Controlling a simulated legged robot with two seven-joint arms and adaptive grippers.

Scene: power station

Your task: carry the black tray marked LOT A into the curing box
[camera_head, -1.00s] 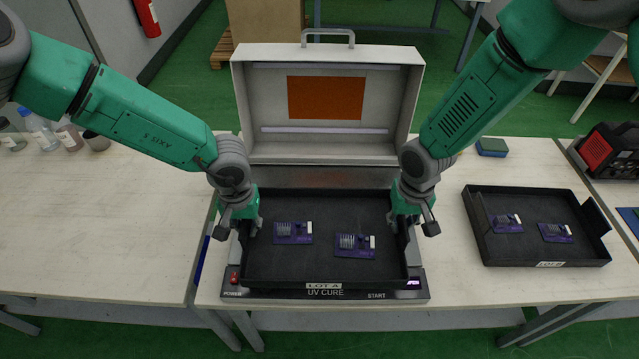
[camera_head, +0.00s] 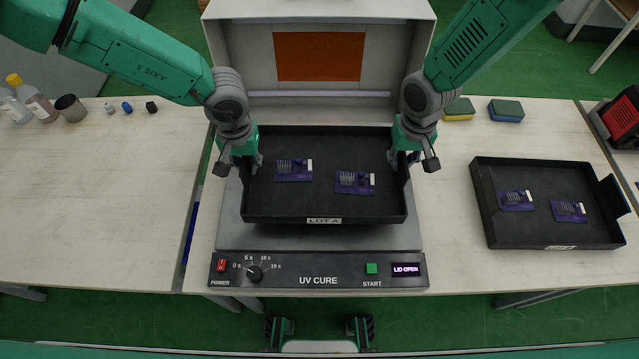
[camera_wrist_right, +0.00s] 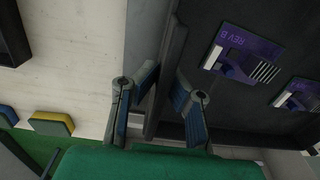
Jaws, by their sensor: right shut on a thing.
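The black LOT A tray (camera_head: 325,213) hangs roughly level over the grey bed of the curing box (camera_head: 320,238), with two purple circuit boards (camera_head: 293,170) (camera_head: 355,182) in it. The box lid (camera_head: 411,60) stands open behind. My left gripper (camera_head: 246,163) is at the tray's left wall and appears closed on it, its fingertips partly hidden. My right gripper (camera_head: 402,162) is shut on the right wall. In the right wrist view its fingers (camera_wrist_right: 160,100) sit either side of the tray wall (camera_wrist_right: 166,75). The gap under the tray is hard to judge.
A second black tray (camera_head: 560,243) with two boards lies on the right of the table. Two sponges (camera_head: 459,110) (camera_head: 506,111) lie behind it. Bottles and a dark cup (camera_head: 70,108) stand at the back left. The front panel (camera_head: 318,271) reads LID OPEN.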

